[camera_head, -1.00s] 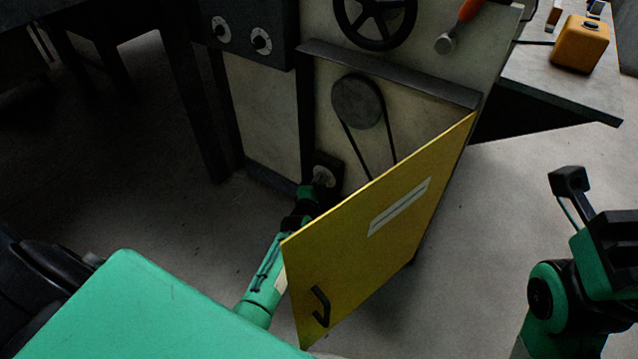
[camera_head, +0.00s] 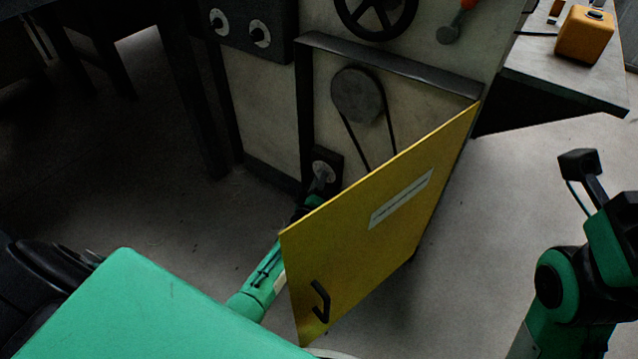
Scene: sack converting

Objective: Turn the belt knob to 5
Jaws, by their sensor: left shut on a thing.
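The belt knob (camera_head: 322,171) is on a small black box with a pale dial, low in the open bay of the machine, beside the belt and its round pulley (camera_head: 358,95). My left gripper (camera_head: 319,184) reaches in behind the open yellow door and is shut on the knob. Its fingers cover much of the dial, so I cannot read the setting. The door (camera_head: 378,235) hides part of my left wrist. My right gripper (camera_head: 580,168) is at the right, away from the machine; its jaw state is unclear.
The yellow door stands open toward me, with a black handle (camera_head: 320,300). Two other knobs (camera_head: 240,27) sit on a dark panel above left. A black handwheel (camera_head: 378,15) is at the top. A side table (camera_head: 545,85) holds a yellow box (camera_head: 584,35). The floor at right is clear.

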